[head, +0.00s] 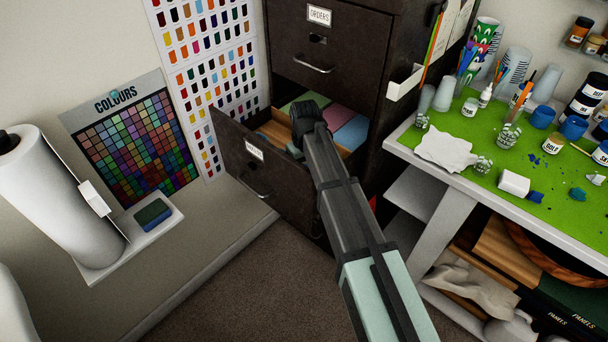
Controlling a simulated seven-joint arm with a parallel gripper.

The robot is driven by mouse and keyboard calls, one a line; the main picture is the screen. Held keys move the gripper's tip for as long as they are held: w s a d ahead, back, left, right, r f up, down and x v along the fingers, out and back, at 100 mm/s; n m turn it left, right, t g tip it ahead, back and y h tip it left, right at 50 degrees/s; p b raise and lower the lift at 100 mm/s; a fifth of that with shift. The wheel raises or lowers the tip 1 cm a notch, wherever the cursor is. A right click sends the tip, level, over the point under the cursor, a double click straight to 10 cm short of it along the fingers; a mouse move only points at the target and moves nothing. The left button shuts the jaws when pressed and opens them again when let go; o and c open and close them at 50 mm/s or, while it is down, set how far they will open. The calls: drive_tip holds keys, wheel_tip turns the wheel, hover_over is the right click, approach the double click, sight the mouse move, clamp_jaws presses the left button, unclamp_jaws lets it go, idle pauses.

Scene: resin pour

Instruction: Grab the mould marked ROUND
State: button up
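My arm reaches into an open lower drawer (250,165) of a dark filing cabinet (340,35). My gripper (306,122) is the dark end of the arm, over the inside of the drawer. Coloured flat pieces lie in the drawer: a green one (292,104), a pink one (338,117) and a blue one (352,133). No ROUND marking is readable, and I cannot pick out the mould. My arm covers part of the drawer's contents.
A closed drawer marked ORDERS (345,32) is above. A green-topped workbench (470,130) with pots, brushes and cups stands close on the right. On the left are a white roll (60,195) and a COLOURS chart (130,140). The brown floor (250,290) is clear.

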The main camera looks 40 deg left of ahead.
drive_tip(key=shift+f, duration=0.15)
drive_tip(key=c, duration=1.1)
drive_tip(key=shift+c, duration=0.2)
